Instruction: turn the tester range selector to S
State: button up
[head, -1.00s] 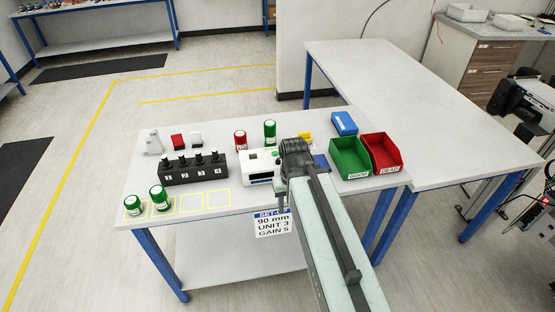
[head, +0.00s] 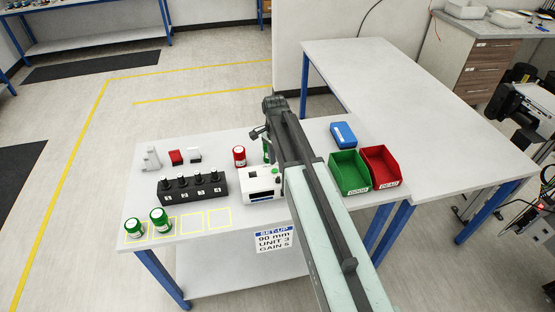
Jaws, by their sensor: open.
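The tester appears to be the white box (head: 258,190) with a dark display, on the near table left of my arm. A small green spot shows on its top. The range selector and its letters are too small to make out or are hidden by my arm. My gripper (head: 259,133) is open, raised, and appears beyond the tester towards the table's back edge. It appears apart from the tester.
A black block with several knobs (head: 192,185) stands left of the tester. A red can (head: 239,156) is behind it; a green can (head: 267,150) is partly hidden by my arm. Green (head: 349,184) and red (head: 383,182) bins stand right. A set-up sign (head: 274,239) hangs in front.

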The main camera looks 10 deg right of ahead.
aim_at(278, 177)
jog(key=shift+s+a+r, duration=0.1)
jog(key=shift+s+r, duration=0.3)
jog(key=shift+r, duration=0.45)
jog(key=shift+w+f, duration=0.25)
jog(key=shift+f, duration=0.25)
jog(key=f+b, duration=0.7)
jog(key=b, duration=0.1)
jog(key=shift+s+f, duration=0.25)
jog(key=shift+r, duration=0.1)
grip_shut()
